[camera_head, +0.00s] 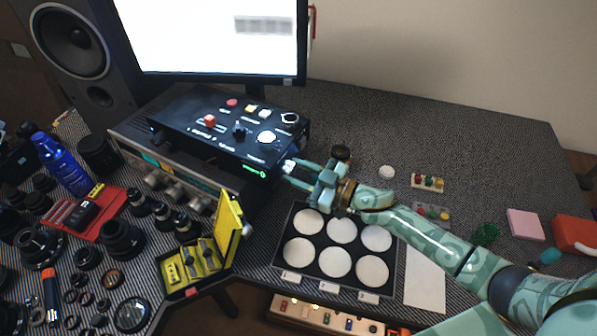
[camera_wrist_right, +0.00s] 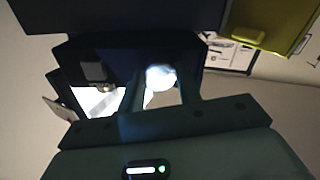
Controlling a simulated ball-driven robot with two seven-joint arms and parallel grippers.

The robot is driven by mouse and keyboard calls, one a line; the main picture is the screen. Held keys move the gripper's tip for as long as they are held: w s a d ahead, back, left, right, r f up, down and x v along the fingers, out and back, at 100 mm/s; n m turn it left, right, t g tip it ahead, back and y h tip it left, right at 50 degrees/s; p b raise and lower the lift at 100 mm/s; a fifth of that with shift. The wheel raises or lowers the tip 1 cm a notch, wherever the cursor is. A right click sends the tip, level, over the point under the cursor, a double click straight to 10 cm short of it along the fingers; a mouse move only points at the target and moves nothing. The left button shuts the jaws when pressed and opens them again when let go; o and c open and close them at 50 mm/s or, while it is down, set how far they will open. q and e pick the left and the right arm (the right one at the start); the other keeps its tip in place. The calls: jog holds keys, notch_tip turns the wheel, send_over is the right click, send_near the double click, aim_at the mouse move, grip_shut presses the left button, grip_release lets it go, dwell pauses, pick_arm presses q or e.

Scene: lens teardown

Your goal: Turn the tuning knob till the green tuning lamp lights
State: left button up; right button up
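The black control box (camera_head: 215,135) stands on a grey unit at the left of the desk. Its top carries a white round knob (camera_head: 267,137), a black knob (camera_head: 239,130) and a dial knob (camera_head: 289,118). I cannot read which is labelled tuning. A green lit marking (camera_head: 255,172) glows on its front face. My right gripper (camera_head: 287,172) is beside the box's right front corner, with fingers apart. In the right wrist view a bright white round thing (camera_wrist_right: 160,77) shows between the fingers; contact is unclear. My left gripper is not in view.
A yellow open case (camera_head: 225,240) stands in front of the box. A black tray with white discs (camera_head: 340,262) lies below my right arm. A monitor (camera_head: 210,45) stands behind. The desk's back right is mostly free.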

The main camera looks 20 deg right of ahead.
jog(key=n, duration=0.2)
jog(key=shift+n, duration=1.8)
jog(key=o, duration=1)
